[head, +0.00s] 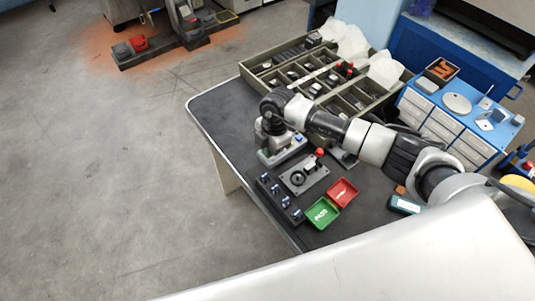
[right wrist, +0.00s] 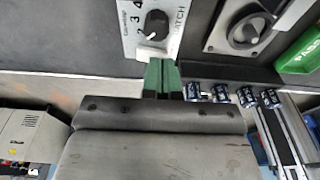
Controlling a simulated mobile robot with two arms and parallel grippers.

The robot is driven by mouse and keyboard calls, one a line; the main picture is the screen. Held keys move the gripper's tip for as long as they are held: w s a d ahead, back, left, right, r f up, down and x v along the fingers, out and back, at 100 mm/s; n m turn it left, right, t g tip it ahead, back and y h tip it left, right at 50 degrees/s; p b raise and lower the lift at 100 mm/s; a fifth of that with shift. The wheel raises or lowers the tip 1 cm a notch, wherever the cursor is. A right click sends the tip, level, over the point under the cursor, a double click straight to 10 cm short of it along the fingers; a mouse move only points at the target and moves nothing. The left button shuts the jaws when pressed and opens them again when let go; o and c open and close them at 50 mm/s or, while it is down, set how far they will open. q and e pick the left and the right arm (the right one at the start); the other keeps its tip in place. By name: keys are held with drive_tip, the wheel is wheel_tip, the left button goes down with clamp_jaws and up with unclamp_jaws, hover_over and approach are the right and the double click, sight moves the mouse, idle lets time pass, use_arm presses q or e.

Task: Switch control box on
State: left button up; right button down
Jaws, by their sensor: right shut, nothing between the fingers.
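The control box (head: 285,152) is a small light grey box on the dark bench, under my right arm's end. In the right wrist view its pale panel (right wrist: 133,28) shows a black dial knob (right wrist: 158,23) with numbers and partly readable lettering. A small white switch-like piece (right wrist: 150,53) sits at the panel's near edge. My right gripper (right wrist: 161,64) is shut and empty, its green fingertips right at that piece. I cannot tell whether they touch it or which way it is set. In the head view the right gripper (head: 271,136) is above the box. My left gripper is out of view.
A grey plate with a round knob (head: 304,178), a dark strip with blue-white pieces (head: 279,198), a green tray (head: 321,213) and a red tray (head: 342,192) lie close by. Compartment bins (head: 262,86) stand behind. The bench's left corner (head: 215,105) is clear.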

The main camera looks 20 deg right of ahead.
drive_tip(key=shift+f+b, duration=0.3)
drive_tip(key=shift+f, duration=0.2)
drive_tip(key=shift+r, duration=0.1)
wheel_tip(320, 180, up, 7)
drive_tip(key=p, duration=0.6)
idle(0.3)
idle(0.4)
